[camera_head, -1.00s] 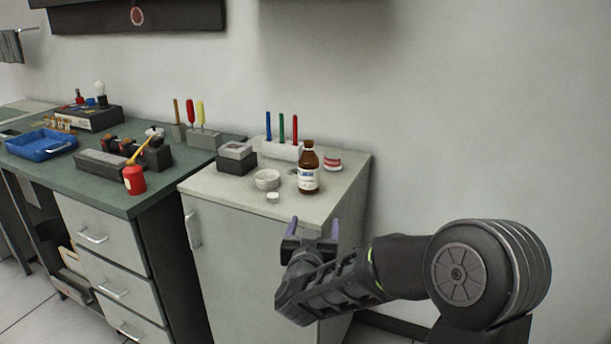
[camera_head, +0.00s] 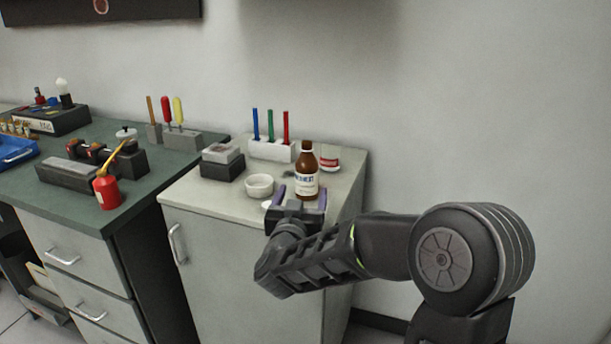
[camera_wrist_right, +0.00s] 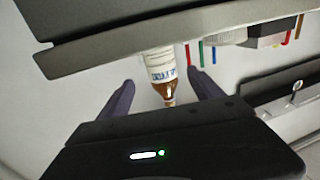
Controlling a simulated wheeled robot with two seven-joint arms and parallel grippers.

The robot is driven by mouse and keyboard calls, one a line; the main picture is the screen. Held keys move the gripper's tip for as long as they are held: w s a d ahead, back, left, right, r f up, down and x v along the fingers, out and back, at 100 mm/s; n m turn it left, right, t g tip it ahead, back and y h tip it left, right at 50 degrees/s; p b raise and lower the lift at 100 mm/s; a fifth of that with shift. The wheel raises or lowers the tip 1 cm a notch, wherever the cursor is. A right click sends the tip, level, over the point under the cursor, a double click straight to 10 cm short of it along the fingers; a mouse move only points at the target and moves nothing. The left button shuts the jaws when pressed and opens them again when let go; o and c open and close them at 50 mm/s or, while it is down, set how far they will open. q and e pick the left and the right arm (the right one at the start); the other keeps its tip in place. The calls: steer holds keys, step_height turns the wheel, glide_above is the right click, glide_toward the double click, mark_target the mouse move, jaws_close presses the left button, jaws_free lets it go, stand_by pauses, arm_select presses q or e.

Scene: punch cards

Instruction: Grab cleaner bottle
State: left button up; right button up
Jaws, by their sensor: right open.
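The brown bottle (camera_head: 306,172) with a dark cap and white label stands upright near the front of the light grey cabinet top. My right gripper (camera_head: 300,200) is open, just in front of the bottle's lower part at the cabinet's front edge. In the right wrist view the bottle (camera_wrist_right: 160,68) appears upside down, in line with the gap between the two open fingers (camera_wrist_right: 162,82). The fingers look empty and apart from it. My left gripper is out of view.
A white bowl (camera_head: 259,185) stands left of the bottle, and a red-and-white jar (camera_head: 329,158) behind it to the right. A white holder (camera_head: 270,148) with coloured pens stands at the back. A red oil can (camera_head: 106,190) is on the green bench (camera_head: 145,190).

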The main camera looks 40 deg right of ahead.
mark_target(305, 181)
steer(key=shift+x, duration=0.95)
steer(key=x, duration=0.5)
steer(key=shift+w+r, duration=0.1)
steer(key=shift+w, duration=0.05)
steer(key=shift+c, duration=0.3)
jaws_close()
